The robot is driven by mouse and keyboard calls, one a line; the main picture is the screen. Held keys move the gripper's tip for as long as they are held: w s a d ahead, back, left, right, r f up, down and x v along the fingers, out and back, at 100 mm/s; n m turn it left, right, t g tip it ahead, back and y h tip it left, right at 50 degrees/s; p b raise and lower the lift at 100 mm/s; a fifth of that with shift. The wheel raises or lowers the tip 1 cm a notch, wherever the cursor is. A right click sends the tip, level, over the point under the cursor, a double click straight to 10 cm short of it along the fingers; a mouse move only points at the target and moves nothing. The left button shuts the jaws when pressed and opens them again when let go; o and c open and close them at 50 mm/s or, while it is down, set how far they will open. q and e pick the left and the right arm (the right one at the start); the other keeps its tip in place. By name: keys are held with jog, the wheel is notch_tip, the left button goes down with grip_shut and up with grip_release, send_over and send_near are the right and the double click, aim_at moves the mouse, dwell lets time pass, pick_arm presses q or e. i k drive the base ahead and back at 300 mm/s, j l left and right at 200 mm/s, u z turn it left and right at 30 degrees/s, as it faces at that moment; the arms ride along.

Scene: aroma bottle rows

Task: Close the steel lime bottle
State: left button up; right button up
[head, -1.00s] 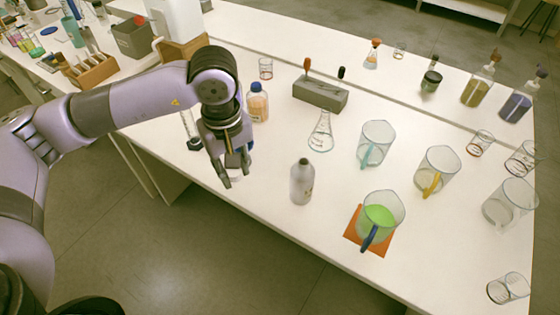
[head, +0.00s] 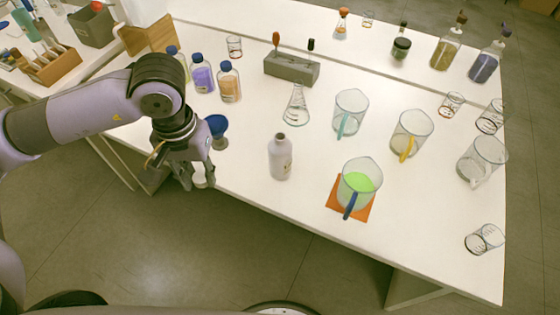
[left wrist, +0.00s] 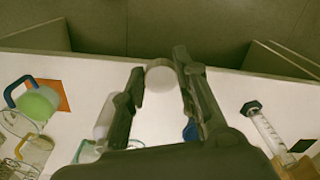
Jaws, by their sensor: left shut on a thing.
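A grey, steel-coloured bottle (head: 280,158) stands upright near the front edge of the bench, its narrow neck bare with no cap on it. My left gripper (head: 197,181) is left of the bottle, at the bench's front edge, with its fingers pointing down. It is shut on a pale round cap (head: 201,182). In the left wrist view the cap (left wrist: 160,73) shows as a disc between the fingertips, and the bottle (left wrist: 104,116) is partly hidden behind the left finger. My right gripper is not in view.
A blue-topped item (head: 216,127) stands just behind my left gripper. A conical flask (head: 296,108) is behind the bottle. A beaker of green liquid (head: 357,185) on an orange mat (head: 334,205) is right of it. The bench between gripper and bottle is clear.

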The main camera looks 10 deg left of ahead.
aim_at(280, 147)
jog(key=k, duration=0.65)
jog(key=z, duration=1.85)
jog(key=k+j, duration=0.1)
jog(key=j, duration=0.4)
jog(key=k+j, duration=0.1)
jog(key=j, duration=0.45)
jog(key=k+j, duration=0.1)
jog(key=j, duration=0.4)
jog(key=k+j, duration=0.1)
jog(key=j, duration=0.4)
jog(key=k+j, duration=0.1)
jog(key=j, duration=0.95)
jog(key=k, duration=0.05)
